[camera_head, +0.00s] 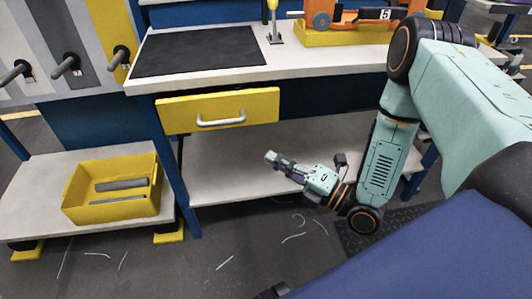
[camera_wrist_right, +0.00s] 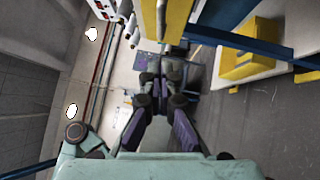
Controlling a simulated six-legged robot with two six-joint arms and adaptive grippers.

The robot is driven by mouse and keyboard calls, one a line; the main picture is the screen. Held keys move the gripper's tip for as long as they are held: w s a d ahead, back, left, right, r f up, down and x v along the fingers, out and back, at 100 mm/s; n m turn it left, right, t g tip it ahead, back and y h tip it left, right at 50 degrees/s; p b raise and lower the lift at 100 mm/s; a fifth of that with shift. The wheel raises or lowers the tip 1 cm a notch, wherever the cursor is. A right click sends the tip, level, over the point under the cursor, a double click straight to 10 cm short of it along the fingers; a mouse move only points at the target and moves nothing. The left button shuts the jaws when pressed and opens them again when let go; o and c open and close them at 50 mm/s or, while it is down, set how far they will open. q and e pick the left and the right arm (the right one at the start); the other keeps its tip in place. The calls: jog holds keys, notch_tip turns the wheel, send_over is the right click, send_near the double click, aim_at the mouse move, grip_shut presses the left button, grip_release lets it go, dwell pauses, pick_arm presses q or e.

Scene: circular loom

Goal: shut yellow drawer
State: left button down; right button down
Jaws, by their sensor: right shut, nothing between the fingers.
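The yellow drawer (camera_head: 255,104) is under the white-topped workbench in the head view. Its front stands a little forward of the blue frame and overlaps the bench leg; how far it is out is hard to tell. Its grey bar handle (camera_head: 221,121) faces me. My right gripper (camera_head: 270,157) is shut and empty, below and right of the handle, apart from the drawer in the head view. In the right wrist view, my shut fingers (camera_wrist_right: 163,52) point toward a yellow panel (camera_wrist_right: 180,18), which looks like the drawer front seen edge-on. My left gripper is not in view.
A yellow bin (camera_head: 72,195) with grey bars stands on a low shelf at left. The workbench (camera_head: 285,62) carries a black mat (camera_head: 198,50) and an orange device (camera_head: 345,20).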

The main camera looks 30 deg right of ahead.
aim_at(242, 114)
jog(key=w+a+r+b, duration=0.1)
jog(key=w+a+b, duration=0.2)
jog(key=w, duration=0.7)
jog(key=shift+w+r+b, duration=0.3)
jog(key=shift+w, duration=0.1)
jog(key=w, duration=0.2)
jog(key=w+d, duration=0.1)
jog(key=w, duration=0.1)
jog(key=w+b, duration=0.1)
jog(key=w, duration=0.1)
jog(key=shift+d, duration=0.4)
jog(key=shift+r, duration=0.25)
jog(key=shift+w, duration=0.15)
